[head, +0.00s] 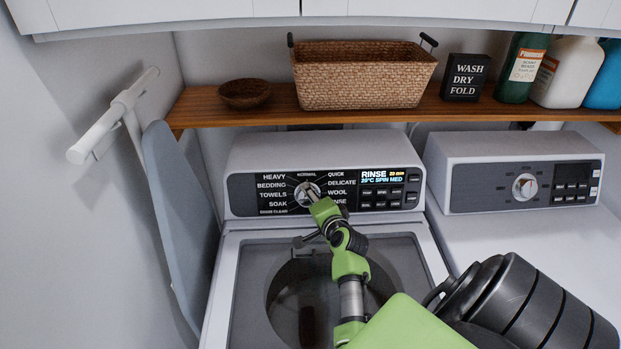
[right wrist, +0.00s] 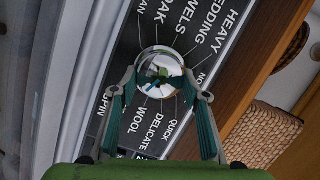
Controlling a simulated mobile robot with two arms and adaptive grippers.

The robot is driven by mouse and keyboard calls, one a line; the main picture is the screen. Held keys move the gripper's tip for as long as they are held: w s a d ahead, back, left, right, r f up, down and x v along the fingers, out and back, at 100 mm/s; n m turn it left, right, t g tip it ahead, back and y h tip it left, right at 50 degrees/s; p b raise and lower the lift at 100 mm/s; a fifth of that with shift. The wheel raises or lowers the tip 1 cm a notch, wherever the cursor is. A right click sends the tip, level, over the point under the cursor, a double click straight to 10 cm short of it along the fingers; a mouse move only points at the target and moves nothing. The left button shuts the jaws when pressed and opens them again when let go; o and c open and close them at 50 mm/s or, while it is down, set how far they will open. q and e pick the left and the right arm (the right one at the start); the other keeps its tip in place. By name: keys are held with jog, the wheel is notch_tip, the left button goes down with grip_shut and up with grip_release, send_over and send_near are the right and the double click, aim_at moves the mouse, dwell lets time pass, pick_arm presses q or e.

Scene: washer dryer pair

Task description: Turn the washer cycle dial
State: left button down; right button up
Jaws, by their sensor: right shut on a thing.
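The washer (head: 330,150) stands at the middle in the head view. Its round silver cycle dial (head: 306,191) is on the dark control panel, ringed by cycle names. The lit display (head: 388,176) reads RINSE, 20°C, SPIN MED. My right gripper (head: 313,199) reaches up over the washer top to the dial and partly covers it. In the right wrist view the dial (right wrist: 160,70) sits between the two green-padded fingers of the right gripper (right wrist: 158,88), which is shut on it. My left gripper is not in view.
The dryer (head: 525,145) with its own dial (head: 524,187) stands to the right. A wooden shelf (head: 230,117) above holds a wicker basket (head: 362,75), a bowl, a sign and bottles. An ironing board (head: 178,205) leans at the left.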

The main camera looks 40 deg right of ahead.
jog(key=m, duration=0.1)
jog(key=m+b, duration=0.1)
jog(key=m, duration=0.1)
jog(key=m+t, duration=0.1)
jog(key=m, duration=0.1)
jog(key=shift+a+f+h+b, duration=0.1)
jog(key=shift+f+h+b, duration=0.25)
jog(key=shift+h+b, duration=0.05)
dwell(0.3)
jog(key=o, duration=1.1)
jog(key=shift+r, duration=0.1)
jog(key=shift+r, duration=0.1)
